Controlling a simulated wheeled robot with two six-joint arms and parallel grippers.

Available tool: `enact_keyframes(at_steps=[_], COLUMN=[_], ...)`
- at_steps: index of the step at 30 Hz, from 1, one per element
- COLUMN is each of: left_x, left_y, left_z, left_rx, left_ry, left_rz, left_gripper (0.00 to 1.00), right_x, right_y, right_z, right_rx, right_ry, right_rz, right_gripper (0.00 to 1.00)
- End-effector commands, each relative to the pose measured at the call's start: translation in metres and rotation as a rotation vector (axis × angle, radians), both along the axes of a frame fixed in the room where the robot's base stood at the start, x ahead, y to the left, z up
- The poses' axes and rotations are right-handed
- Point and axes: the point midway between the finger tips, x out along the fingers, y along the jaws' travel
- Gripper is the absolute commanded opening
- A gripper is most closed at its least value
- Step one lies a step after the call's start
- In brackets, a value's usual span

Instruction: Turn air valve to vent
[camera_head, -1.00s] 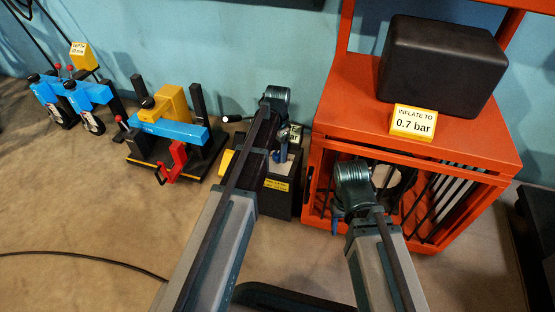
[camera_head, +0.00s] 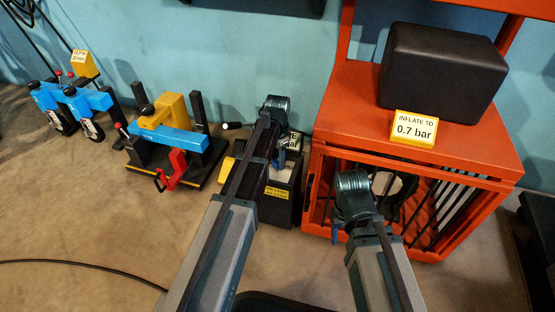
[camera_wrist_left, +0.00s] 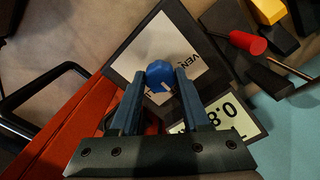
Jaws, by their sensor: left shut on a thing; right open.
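The air valve is a blue knob (camera_wrist_left: 165,75) on a white panel (camera_wrist_left: 185,48) marked "VEN…", the rest of the word being cut off. My left gripper (camera_wrist_left: 160,78) is shut on the knob, one blue finger on each side. A display (camera_wrist_left: 222,115) reading "0.8" lies beside the panel, partly hidden by the right-hand finger. In the head view my left gripper (camera_head: 282,155) is over the dark control box (camera_head: 279,210), and the arm hides much of that box. My right gripper (camera_head: 338,225) is open and empty in front of the orange cage.
The orange frame (camera_head: 462,160) stands right of the box, with a black block (camera_head: 443,72) and a sign (camera_head: 414,128) reading "INFLATE TO 0.7 bar". Blue and yellow fixtures (camera_head: 165,135) stand left. A cable (camera_head: 75,263) lies on the otherwise open floor.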

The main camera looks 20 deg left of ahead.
Motion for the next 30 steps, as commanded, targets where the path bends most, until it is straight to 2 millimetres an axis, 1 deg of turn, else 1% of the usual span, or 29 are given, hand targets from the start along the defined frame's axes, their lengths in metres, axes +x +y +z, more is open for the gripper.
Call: enact_keyframes(at_steps=[5, 11, 30], left_x=[0.0, 0.0, -0.0001], left_y=[0.0, 0.0, -0.0002], left_z=[-0.0001, -0.0001, -0.0001], left_rx=[0.0, 0.0, 0.0], left_ry=[0.0, 0.0, 0.0], left_rz=[0.041, 0.166, 0.747], left_gripper=[0.0, 0.0, 0.0], right_x=[0.0, 0.0, 0.0], right_y=[0.0, 0.0, 0.0], right_z=[-0.0001, -0.0001, -0.0001], right_rx=[0.0, 0.0, 0.0], right_ry=[0.0, 0.0, 0.0], right_rz=[0.0, 0.0, 0.0], right_gripper=[0.5, 0.5, 0.5])
